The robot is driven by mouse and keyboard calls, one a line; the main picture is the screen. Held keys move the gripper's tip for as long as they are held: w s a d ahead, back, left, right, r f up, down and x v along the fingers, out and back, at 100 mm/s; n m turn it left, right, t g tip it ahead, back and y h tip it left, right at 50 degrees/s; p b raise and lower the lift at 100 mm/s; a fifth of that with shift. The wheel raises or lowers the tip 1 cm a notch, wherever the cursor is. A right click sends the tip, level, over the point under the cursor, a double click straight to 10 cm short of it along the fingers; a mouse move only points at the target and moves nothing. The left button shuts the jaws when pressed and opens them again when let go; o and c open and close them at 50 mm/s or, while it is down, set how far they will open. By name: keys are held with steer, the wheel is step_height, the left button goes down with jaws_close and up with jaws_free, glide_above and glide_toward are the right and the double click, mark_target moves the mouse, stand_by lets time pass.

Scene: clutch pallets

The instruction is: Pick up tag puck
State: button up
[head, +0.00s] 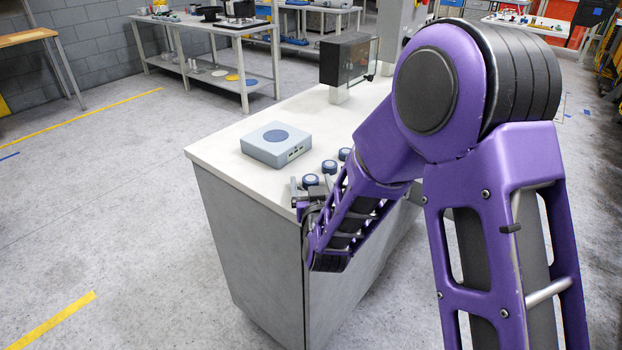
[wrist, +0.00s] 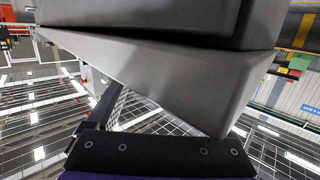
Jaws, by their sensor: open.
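Several small round dark blue-grey pucks, which look like the tag pucks, stand on the white countertop in the head view: a near one (head: 310,180), a middle one (head: 329,166) and a far one (head: 345,154). My gripper (head: 309,190) is at the counter's near edge, beside the near puck, with its jaws open. A finger shows on the left of that puck; whether the puck is between the fingers I cannot tell. My arm hides part of the counter. No puck shows in the wrist view, where large grey surfaces fill the upper middle.
A light grey-blue box (head: 276,145) with a round blue top mark sits left of the pucks on the white counter (head: 222,150). A dark box-shaped device (head: 348,59) stands farther back. Workbenches (head: 205,25) line the back; the floor at left is clear.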

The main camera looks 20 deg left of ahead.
steer(key=shift+c, duration=0.3)
jaws_close()
